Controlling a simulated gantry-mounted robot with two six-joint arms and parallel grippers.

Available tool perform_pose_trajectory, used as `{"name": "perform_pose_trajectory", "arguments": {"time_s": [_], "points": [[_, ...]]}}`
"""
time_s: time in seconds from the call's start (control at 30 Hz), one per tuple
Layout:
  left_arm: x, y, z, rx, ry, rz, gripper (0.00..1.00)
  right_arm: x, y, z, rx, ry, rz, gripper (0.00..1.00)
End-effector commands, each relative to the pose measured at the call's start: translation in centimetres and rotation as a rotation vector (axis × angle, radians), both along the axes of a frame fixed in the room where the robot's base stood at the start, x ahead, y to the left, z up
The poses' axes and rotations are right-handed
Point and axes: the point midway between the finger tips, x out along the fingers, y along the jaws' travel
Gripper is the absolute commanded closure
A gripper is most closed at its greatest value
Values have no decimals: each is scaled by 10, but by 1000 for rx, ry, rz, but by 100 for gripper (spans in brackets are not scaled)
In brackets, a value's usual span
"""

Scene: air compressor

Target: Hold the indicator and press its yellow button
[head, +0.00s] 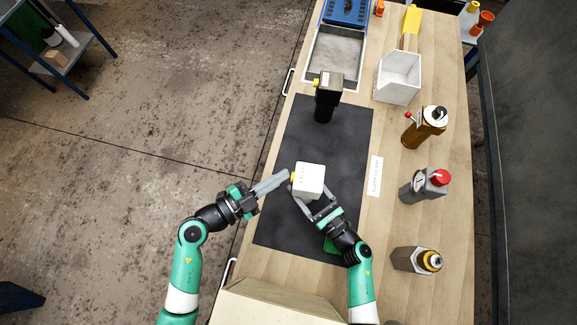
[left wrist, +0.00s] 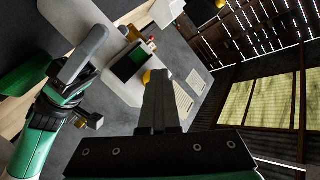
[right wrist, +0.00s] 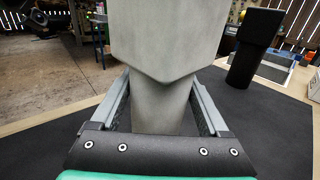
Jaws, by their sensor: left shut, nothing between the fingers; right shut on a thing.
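The indicator (head: 311,183) is a pale grey box on a stem, held above the black mat. Its yellow button (head: 292,177) faces left; the left wrist view shows the button (left wrist: 147,77) beside a dark screen (left wrist: 130,62). My right gripper (head: 296,189) is shut around the indicator's stem (right wrist: 160,110), with a finger on each side. My left gripper (head: 287,174) is shut and empty, its tips right by the yellow button. In the left wrist view the shut fingers (left wrist: 158,76) partly overlap the button's edge; I cannot tell whether they touch it.
The black mat (head: 280,215) covers the middle of the table. A black device (head: 325,100) stands behind the indicator. A grey tray (head: 312,62) and white bin (head: 398,78) are at the back. Several bottles, one brown (head: 418,133), line the right side. A cardboard box (head: 265,305) is in front.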

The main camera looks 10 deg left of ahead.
Motion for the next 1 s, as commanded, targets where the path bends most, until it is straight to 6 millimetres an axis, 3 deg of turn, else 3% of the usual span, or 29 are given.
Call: {"name": "perform_pose_trajectory", "arguments": {"time_s": [0.5,0.83,1.0], "points": [[-1,20,1,-1,-1,-1,100,0,0,0,-1,0,2,100],[-1,22,0,-1,-1,-1,100,0,0,0,0,0,1,100],[-1,37,0,0,0,4,100,0,0,0,0,0,1,100]]}}
